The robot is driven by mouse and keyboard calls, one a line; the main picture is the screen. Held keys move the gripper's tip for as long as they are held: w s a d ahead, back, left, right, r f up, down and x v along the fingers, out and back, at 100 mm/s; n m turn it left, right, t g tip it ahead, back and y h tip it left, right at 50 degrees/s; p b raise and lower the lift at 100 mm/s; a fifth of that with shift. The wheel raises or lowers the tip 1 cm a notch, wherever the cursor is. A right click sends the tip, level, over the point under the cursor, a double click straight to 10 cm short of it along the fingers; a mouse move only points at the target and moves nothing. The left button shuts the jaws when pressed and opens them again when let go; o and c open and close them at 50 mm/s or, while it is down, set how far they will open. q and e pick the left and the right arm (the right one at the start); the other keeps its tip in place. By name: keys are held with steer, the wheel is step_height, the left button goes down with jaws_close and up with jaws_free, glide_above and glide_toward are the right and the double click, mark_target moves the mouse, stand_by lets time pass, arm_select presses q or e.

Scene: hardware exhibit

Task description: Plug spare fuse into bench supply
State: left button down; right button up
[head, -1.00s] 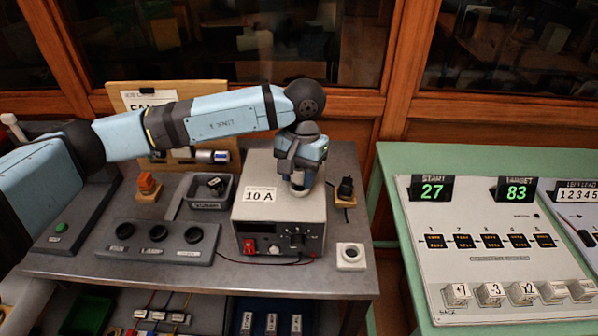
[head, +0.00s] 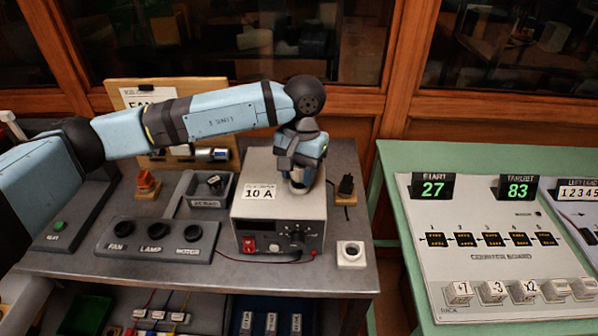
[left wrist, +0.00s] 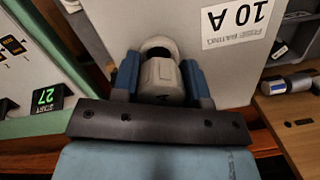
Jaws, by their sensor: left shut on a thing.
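The bench supply (head: 262,212) is a pale box with a "10 A" label on top and knobs and a red switch on its front. It stands at the right of the grey bench. My left gripper (head: 298,182) points down at the right part of its top. In the left wrist view the gripper (left wrist: 160,85) is shut on a pale grey faceted part (left wrist: 160,78). A dark round opening or ring (left wrist: 157,46) shows just beyond that part. I cannot tell whether the part is the fuse itself or how far it is seated. My right gripper is not in view.
A white block with a round hole (head: 350,254) sits right of the supply. A black plug on a wooden stand (head: 345,190) is close behind it. A grey tray (head: 208,190) and a FAN/LAMP/MOTOR switch panel (head: 157,240) stand left. A green counter table (head: 400,160) is at right.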

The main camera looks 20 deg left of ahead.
arm_select(q)
steer(key=shift+f+b, duration=0.15)
steer(key=shift+b, duration=0.35)
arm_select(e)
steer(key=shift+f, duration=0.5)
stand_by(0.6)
arm_select(q)
steer(key=shift+f+b, duration=0.4)
steer(key=shift+b, duration=0.2)
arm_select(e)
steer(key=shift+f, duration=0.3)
